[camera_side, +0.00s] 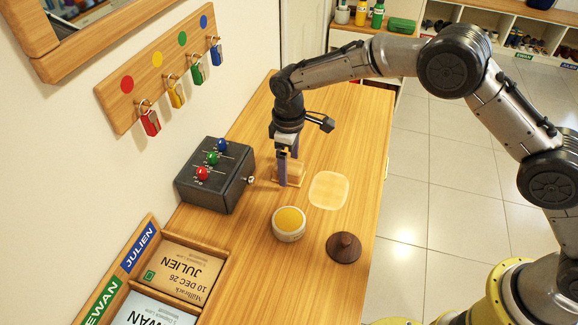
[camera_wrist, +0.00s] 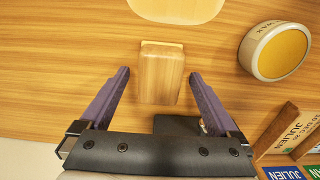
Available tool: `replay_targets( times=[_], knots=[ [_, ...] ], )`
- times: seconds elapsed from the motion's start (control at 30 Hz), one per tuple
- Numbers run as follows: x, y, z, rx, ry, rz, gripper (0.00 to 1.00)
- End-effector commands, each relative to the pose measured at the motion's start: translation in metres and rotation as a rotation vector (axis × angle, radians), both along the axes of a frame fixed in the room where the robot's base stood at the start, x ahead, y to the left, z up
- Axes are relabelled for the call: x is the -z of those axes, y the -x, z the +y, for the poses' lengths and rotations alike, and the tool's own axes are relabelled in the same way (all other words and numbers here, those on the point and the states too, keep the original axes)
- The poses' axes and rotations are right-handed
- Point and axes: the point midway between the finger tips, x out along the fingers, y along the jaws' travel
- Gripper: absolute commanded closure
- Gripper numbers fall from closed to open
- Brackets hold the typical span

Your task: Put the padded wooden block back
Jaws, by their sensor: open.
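The wooden block (camera_wrist: 161,75) stands on the wooden counter, with a thin pale yellow layer along its far edge in the wrist view. In the side view the block (camera_side: 299,171) is partly hidden by my fingers. My gripper (camera_side: 286,175) points down with its purple fingers open, low over the counter. In the wrist view one finger is on each side of the block, with gaps showing on both sides. A pale rounded-square patch (camera_side: 329,190) lies on the counter just right of the block; part of it also shows at the top of the wrist view (camera_wrist: 176,9).
A round tin with a yellow top (camera_side: 289,221) and a brown knobbed lid (camera_side: 344,247) stand nearer the camera. A black switch box (camera_side: 214,177) is to the left. A key rack (camera_side: 160,75) hangs on the wall. Card trays (camera_side: 167,275) fill the lower left.

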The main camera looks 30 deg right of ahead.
Motion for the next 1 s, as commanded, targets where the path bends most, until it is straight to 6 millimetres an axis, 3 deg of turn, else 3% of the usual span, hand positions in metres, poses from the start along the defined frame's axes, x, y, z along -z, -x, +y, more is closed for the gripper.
replay_targets(
  times=[0.3,0.5,1.0],
  knots=[
    [-0.066,-0.001,0.0,0.0,-0.003,-0.006,0.03],
    [-0.096,-0.001,0.0,0.0,-0.001,-0.002,0.03],
    [-0.114,0.001,-0.004,0.01,-0.004,-0.008,0.03]
  ],
)
